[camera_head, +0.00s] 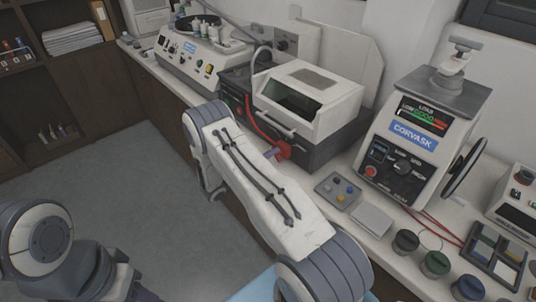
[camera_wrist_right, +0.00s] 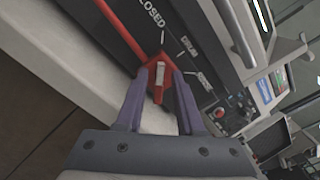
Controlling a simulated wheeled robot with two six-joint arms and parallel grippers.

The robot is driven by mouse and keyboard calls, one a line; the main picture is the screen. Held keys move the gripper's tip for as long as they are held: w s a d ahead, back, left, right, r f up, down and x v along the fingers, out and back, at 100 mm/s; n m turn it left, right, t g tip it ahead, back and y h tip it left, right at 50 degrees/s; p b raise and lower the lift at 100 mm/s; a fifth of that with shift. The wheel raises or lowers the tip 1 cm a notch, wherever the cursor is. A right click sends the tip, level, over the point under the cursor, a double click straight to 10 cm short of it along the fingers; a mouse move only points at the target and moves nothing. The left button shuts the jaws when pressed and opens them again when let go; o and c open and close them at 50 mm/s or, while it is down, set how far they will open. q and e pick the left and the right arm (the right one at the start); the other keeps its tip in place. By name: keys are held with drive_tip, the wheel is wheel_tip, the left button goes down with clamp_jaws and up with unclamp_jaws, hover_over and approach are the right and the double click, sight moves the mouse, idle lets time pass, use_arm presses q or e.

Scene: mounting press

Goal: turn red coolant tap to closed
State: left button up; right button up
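The red coolant tap (camera_wrist_right: 158,70) sits on a dark front panel, with a pale mark on its red handle. In the head view the tap (camera_head: 284,150) shows at the low dark front of the machine with the white hood. My right gripper (camera_wrist_right: 160,76) has its purple fingers on either side of the tap handle; I cannot tell whether they press on it. The word CLOSED (camera_wrist_right: 150,13) is printed above the tap, and another label lies to its right. My left arm is at the lower left of the head view, its fingers not clearly shown.
A white-hooded machine (camera_head: 310,97) stands behind the tap. A red hose (camera_wrist_right: 120,26) runs along the panel to the tap. A grey button box (camera_head: 338,190) and the Corvask press (camera_head: 415,140) stand to the right on the pale bench. The floor (camera_head: 130,185) at left is clear.

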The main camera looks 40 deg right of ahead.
drive_tip(key=shift+a, duration=0.1)
drive_tip(key=a+b, duration=0.3)
drive_tip(key=a, duration=0.7)
drive_tip(key=shift+s+a, duration=0.15)
drive_tip(key=shift+s, duration=0.25)
drive_tip(key=s+a+r+m+y, duration=0.5)
drive_tip(key=s+a+m+y, duration=0.1)
drive_tip(key=s+a, duration=0.3)
drive_tip(key=s+a+r+m+y, duration=0.4)
drive_tip(key=s+a+m+y, duration=0.2)
drive_tip(key=s+a+m, duration=0.2)
drive_tip(key=s+a+r+m+g+y, duration=0.1)
drive_tip(key=s+a+r+m+y, duration=0.4)
drive_tip(key=s+a, duration=0.4)
drive_tip(key=shift+s+a+r+m+y, duration=0.3)
drive_tip(key=shift+s+a+m+y, duration=0.05)
drive_tip(key=shift+s+m+y, duration=0.6)
